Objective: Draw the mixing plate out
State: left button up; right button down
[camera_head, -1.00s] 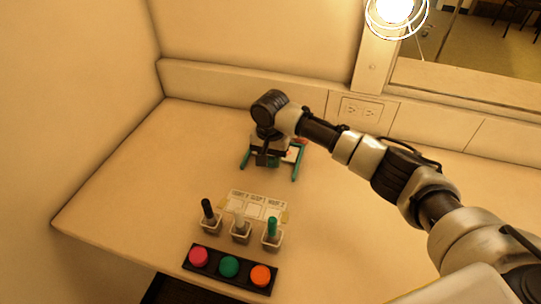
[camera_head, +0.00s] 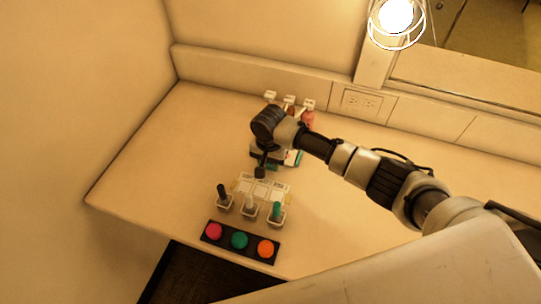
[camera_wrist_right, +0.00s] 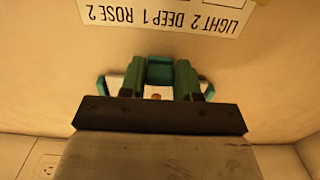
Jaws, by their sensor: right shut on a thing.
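My right gripper (camera_wrist_right: 159,85) is shut on a teal block, which I take to be the grip of the mixing plate. The plate shows as a white strip (camera_wrist_right: 132,90) with a small orange-brown spot, mostly hidden behind the fingers and wrist. Teal end pieces (camera_wrist_right: 208,90) show on both sides of it. In the head view my right arm covers most of the plate; a white and teal edge (camera_head: 297,158) sticks out at its right. My left gripper is not in view.
A black strip with pink, green and orange buttons (camera_head: 239,241) is nearer the front edge. Pump bottles (camera_head: 308,112) stand behind the arm. Counter at left is clear.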

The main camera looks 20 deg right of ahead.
jog(key=c, duration=0.8)
grip_release()
notch_tip(320, 180, up, 11)
jog(key=shift+f, duration=0.2)
